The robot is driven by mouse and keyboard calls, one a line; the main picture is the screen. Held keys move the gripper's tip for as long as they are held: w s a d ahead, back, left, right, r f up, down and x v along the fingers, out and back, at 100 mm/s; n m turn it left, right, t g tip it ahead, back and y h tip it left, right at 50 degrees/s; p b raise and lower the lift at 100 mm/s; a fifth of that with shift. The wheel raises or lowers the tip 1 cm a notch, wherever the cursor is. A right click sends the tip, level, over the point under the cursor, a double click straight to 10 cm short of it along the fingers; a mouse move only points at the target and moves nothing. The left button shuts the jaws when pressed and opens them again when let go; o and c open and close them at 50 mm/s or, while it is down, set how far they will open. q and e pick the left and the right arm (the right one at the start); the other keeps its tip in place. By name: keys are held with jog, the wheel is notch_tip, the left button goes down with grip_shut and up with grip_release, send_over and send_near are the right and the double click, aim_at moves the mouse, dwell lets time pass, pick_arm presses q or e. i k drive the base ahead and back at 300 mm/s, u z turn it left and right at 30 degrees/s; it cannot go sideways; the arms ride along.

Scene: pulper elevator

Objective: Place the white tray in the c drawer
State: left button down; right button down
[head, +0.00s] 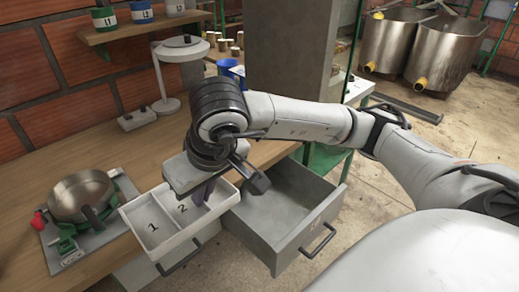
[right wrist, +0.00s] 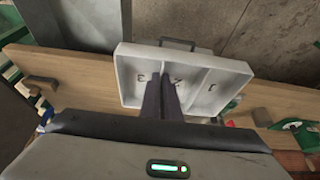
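The white tray (head: 165,248), with numbered compartments, extends over the table's front edge, left of the open grey drawer. In the head view 1 and 2 can be read; the right wrist view of the tray (right wrist: 126,63) also shows a 3. My right gripper (head: 203,192) points down into the tray. In the right wrist view its two dark fingers (right wrist: 163,98) are close together at the divider between 2 and 3 and appear to pinch it. The open drawer (head: 286,207) looks empty; its front label is hard to read. My left gripper is not in view.
A scale with a metal pan (head: 82,194) stands on the wooden table (head: 110,150), left of the tray. A white lamp-like stand (head: 180,75) is behind. A grey pillar (head: 290,45) rises behind the drawer. A drawer handle (head: 180,255) shows below the tray.

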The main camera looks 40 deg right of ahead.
aim_at(263, 204)
jog(key=u, duration=2.15)
jog(key=k, duration=1.35)
jog(key=z, duration=1.8)
jog(key=i, duration=0.5)
jog(key=u, duration=0.1)
